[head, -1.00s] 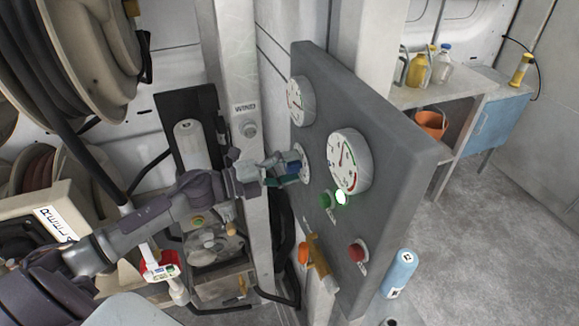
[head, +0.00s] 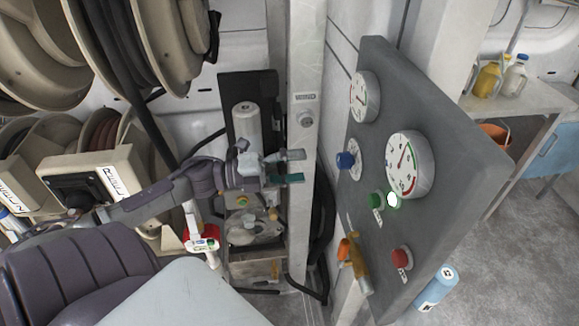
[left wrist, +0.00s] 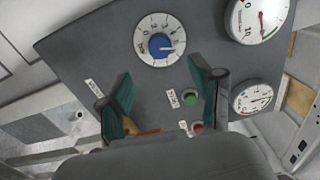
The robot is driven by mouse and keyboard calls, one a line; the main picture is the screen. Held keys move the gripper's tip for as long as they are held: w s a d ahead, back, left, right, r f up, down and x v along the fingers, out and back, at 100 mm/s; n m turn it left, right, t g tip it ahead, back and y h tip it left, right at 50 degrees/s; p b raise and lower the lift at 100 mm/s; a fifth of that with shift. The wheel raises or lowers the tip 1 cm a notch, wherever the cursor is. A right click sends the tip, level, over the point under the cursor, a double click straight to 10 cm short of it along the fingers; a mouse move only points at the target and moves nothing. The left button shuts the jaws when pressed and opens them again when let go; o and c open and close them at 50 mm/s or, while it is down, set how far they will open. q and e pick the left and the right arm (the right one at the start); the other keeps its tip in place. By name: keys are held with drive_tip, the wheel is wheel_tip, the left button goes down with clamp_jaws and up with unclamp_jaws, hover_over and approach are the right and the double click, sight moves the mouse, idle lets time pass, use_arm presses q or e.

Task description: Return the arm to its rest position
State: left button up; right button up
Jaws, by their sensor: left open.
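My left gripper (head: 292,167) is open and empty in the head view, with its arm reaching in from the left. It is apart from the grey control panel (head: 440,130), to the left of the blue knob (head: 346,160). In the left wrist view the two green-padded fingers of the left gripper (left wrist: 160,105) are spread wide. The blue knob also shows there (left wrist: 161,45), on its white dial above the fingers, with nothing touching it. My right gripper does not show in either view.
The panel carries gauges (head: 410,165), a green button (head: 376,200), a lit white light (head: 392,200), a red button (head: 402,258) and an orange-handled valve (head: 357,255). A metal post (head: 306,60) stands behind my gripper. Hose reels (head: 150,50) fill the upper left. A blue cylinder (head: 438,288) stands lower right.

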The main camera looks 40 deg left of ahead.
use_arm(q)
drive_tip(key=shift+s+a, duration=0.5)
drive_tip(key=shift+s, duration=0.05)
